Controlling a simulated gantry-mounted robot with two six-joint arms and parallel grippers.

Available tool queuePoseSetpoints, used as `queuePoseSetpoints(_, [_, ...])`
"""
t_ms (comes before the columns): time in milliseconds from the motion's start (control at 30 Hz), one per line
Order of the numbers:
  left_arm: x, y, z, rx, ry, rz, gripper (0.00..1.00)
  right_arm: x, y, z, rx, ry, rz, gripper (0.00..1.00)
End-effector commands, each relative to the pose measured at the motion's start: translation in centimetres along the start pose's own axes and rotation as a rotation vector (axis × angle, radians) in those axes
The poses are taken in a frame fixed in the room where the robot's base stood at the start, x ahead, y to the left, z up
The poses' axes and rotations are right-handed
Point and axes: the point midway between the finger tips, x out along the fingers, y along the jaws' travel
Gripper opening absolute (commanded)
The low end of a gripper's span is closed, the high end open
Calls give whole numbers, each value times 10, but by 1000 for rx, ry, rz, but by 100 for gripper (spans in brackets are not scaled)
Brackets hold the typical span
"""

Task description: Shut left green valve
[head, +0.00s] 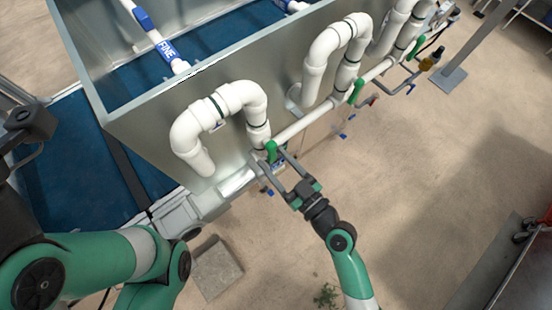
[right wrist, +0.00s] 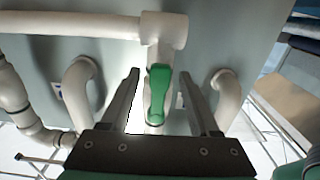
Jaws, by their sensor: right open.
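The left green valve handle (head: 271,150) is on the white pipe at the base of the nearest looped pipe. In the right wrist view the green handle (right wrist: 159,92) stands upright in line with the vertical pipe behind it. My right gripper (head: 276,168) is open at this valve. In the right wrist view the handle appears between its two fingers (right wrist: 161,75), with a visible gap on each side. Whether the fingertips reach past the handle in depth is hard to tell. My left arm shows at the lower left; its gripper is not in view.
More green valve handles, a middle one (head: 356,91) and a far one (head: 416,46), sit along the same white pipe (head: 305,124). A grey tank wall (head: 140,125) stands behind the looped pipes (head: 238,94). Open floor (head: 430,150) lies to the right.

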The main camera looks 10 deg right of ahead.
Motion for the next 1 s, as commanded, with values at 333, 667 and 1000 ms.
queuePoseSetpoints(333, [0,0,0,0,0,0,0,0,0,0,0,0,0,19])
queuePoseSetpoints(667, [0,0,0,0,0,0,0,-1,0,0,0,0,0,0])
queuePoseSetpoints(1000, [0,0,0,0,0,0,0,-1,0,0,0,0,0,0])
